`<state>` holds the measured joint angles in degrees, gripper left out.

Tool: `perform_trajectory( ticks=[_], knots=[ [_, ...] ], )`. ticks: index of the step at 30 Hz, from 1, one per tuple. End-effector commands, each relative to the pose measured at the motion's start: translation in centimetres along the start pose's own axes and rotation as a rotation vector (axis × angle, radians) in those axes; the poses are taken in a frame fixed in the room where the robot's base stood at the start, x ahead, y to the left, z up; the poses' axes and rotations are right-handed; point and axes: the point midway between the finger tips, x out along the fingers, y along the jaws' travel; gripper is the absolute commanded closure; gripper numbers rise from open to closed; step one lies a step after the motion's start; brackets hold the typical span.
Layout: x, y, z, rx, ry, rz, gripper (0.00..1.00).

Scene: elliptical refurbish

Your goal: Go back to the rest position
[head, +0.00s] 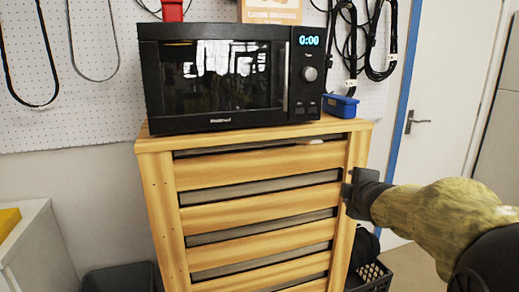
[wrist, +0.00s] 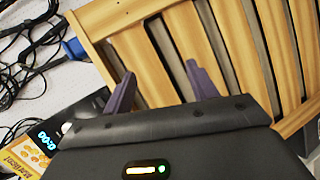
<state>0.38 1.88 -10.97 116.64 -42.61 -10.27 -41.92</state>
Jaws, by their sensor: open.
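My gripper (head: 352,190) is at the right front of the wooden slatted cabinet (head: 255,217) in the head view, at the end of my arm coming in from the right. In the wrist view my gripper (wrist: 160,88) shows two dark fingers spread wide apart with nothing between them. The wooden slats (wrist: 152,55) lie beyond the fingers. I cannot tell whether the fingertips touch the cabinet.
A black microwave (head: 235,75) showing 0:00 stands on the cabinet, with a blue box (head: 340,106) to its right. A black crate (head: 372,276) sits low at the right. A white door (head: 437,90) is behind. Cables (head: 378,40) hang on the pegboard.

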Motion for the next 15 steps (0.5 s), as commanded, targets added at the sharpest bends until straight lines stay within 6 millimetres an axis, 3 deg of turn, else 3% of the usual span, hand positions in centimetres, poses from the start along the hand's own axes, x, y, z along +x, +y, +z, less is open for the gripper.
perform_trajectory(
  ticks=[1, 3, 9, 15],
  knots=[
    [-0.2, -3.2, 0.1, 0.125, -0.033, -0.074, 0.42],
    [-0.8, -7.5, 0.2, 0.304, -0.091, -0.174, 0.42],
    [-4.5, -18.9, 0.0, 0.742, -0.308, -0.431, 0.42],
    [-9.0, -26.6, -0.7, 1.025, -0.525, -0.601, 0.42]
  ],
)
